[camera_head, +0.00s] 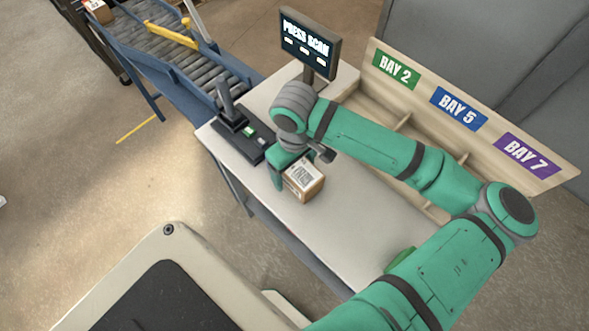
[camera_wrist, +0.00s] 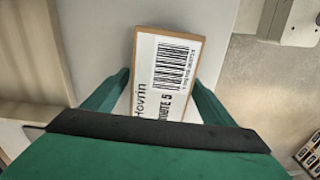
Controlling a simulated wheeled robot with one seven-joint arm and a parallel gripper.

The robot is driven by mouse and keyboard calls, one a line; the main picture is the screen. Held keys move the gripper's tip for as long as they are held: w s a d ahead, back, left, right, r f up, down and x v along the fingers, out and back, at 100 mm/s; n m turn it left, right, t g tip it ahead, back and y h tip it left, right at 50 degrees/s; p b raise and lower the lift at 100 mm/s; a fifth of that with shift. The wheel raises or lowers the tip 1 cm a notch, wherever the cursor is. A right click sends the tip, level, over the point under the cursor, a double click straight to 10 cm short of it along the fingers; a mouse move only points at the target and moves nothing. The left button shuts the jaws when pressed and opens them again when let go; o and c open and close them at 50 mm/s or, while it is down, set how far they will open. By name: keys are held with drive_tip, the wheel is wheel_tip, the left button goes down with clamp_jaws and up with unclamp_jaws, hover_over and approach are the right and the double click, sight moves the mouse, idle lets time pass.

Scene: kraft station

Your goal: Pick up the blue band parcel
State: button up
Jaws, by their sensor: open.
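A small brown cardboard parcel (camera_head: 304,181) with a white barcode label sits on the light tabletop (camera_head: 350,212). No blue band shows on its visible faces. In the wrist view my gripper's (camera_wrist: 160,98) two green fingers lie on either side of the parcel's near part. Whether they touch it is unclear, and the parcel's near end is hidden behind the gripper body.
A dark scanner unit (camera_head: 240,132) stands left of my gripper, with a "PRESS SCAN" screen (camera_head: 308,43) behind it. Bay bins marked BAY 2 (camera_head: 397,70), BAY 5 (camera_head: 459,108) and BAY 7 (camera_head: 527,154) line the back. A roller conveyor (camera_head: 165,52) is at upper left.

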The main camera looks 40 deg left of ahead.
drive_tip(key=c, duration=1.4)
